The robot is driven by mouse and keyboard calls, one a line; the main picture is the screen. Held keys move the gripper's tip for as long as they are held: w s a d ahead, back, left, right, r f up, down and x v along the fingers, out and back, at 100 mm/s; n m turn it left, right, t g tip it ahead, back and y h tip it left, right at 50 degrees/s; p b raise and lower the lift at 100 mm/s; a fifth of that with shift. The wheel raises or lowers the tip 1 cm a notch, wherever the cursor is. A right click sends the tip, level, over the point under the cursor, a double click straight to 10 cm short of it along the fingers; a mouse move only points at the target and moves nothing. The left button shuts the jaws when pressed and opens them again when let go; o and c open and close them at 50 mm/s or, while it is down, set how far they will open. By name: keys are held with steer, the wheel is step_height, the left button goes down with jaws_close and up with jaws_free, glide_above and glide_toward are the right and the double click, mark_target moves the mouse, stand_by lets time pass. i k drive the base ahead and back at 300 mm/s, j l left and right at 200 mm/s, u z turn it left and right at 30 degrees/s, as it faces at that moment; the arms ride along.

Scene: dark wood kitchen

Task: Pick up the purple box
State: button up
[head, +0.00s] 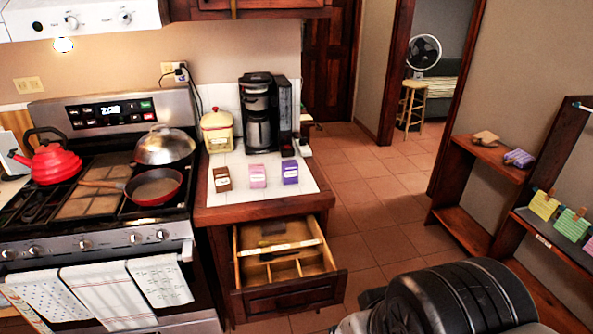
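The purple box (290,172) stands on the white tiled top of the small wooden counter (262,207), near its front right. A pink box (257,176) stands to its left, with a gap between them. A brown box (221,178) stands further left. Nothing touches the purple box. A dark rounded part of my own arm shows at the bottom right, well apart from the box. My gripper is not in view.
A black coffee maker (258,112) stands behind the boxes, with a cream canister (217,131) to its left. An open drawer (285,262) juts out below the counter. The stove (110,190) is at left, wooden shelves (488,170) at right. Tiled floor (380,205) is clear between.

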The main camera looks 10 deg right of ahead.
mark_target(290, 168)
steer(key=i+l+z, duration=0.4)
steer(key=l, duration=0.15)
steer(key=i+l+z, duration=0.3)
steer(key=l+z, duration=0.15)
steer(key=i+l+z, duration=0.4)
steer(key=i+u, duration=0.45)
steer(key=i+l+u, duration=0.15)
steer(key=i+u, duration=0.3)
steer(key=i, duration=0.15)
steer(key=i+l+u, duration=0.3)
steer(key=i+u, duration=0.15)
steer(key=i+j+u, duration=0.2)
steer(key=i+u, duration=0.95)
steer(key=u, duration=0.15)
